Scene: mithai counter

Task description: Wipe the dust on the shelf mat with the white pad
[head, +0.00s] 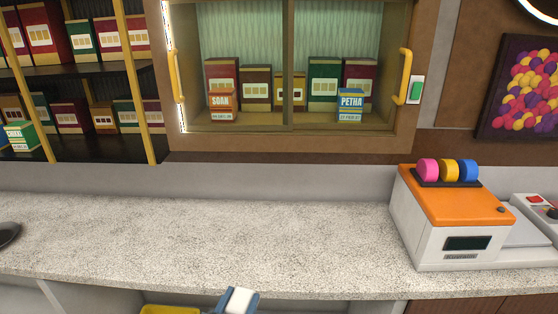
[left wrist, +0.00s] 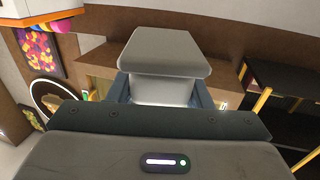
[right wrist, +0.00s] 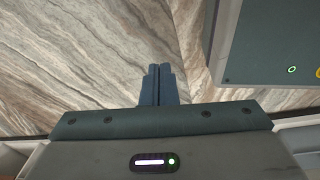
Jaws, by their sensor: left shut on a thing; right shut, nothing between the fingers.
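My left gripper (head: 237,297) is at the bottom edge of the head view, in front of the counter's front edge. It is shut on the white pad (head: 240,299), which stands up between the blue fingers. In the left wrist view the pad (left wrist: 164,52) looks pale grey, with a wider flat head beyond the fingertips. My right gripper (right wrist: 158,84) shows only in the right wrist view, with its fingers together and nothing between them. I cannot make out the shelf mat or any dust. A yellow thing (head: 170,310) is cut off at the bottom edge, below the counter.
The speckled counter top (head: 200,235) is mostly clear. An orange and white machine (head: 455,215) stands at its right, and part of a dark round thing (head: 8,234) at its left. A cabinet (head: 290,148) with yellow handles and boxes is behind. Shelves of boxes (head: 70,72) stand at left.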

